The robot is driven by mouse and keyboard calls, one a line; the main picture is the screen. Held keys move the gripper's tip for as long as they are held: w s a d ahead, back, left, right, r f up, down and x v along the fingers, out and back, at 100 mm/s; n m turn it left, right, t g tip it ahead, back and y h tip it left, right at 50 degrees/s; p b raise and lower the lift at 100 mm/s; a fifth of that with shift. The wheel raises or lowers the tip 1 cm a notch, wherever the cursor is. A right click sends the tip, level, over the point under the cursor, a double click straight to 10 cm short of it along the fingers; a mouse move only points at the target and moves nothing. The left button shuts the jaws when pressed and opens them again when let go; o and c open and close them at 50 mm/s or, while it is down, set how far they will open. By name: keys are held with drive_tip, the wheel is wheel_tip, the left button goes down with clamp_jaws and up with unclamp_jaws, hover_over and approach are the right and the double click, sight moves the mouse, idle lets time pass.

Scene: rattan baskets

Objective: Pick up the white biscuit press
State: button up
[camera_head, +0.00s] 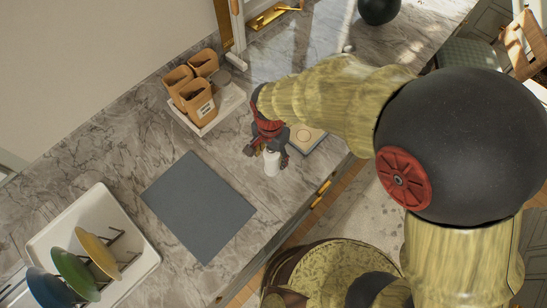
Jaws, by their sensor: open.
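A small white upright object, which looks like the white biscuit press (272,164), stands on the marble counter near its front edge. My gripper (268,153) is directly above and around its top, with the dark fingers spread on either side. The fingers are open. The upper part of the press is partly hidden by the gripper, and I cannot tell whether a finger touches it.
A grey mat (198,206) lies left of the press. A white tray (216,119) with several brown containers stands behind. A dish rack tray (145,262) with plates is at lower left. A light square item (306,138) lies right of my gripper.

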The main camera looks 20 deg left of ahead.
drive_tip(key=f, duration=0.3)
drive_tip(key=w+f, duration=0.1)
drive_tip(key=f, duration=0.1)
drive_tip(key=shift+a+f, duration=0.1)
drive_tip(key=shift+f, duration=0.25)
drive_tip(key=shift+c, duration=1.4)
drive_tip(key=c, duration=1)
drive_tip(key=shift+o, duration=0.2)
drive_tip(key=shift+r, duration=0.1)
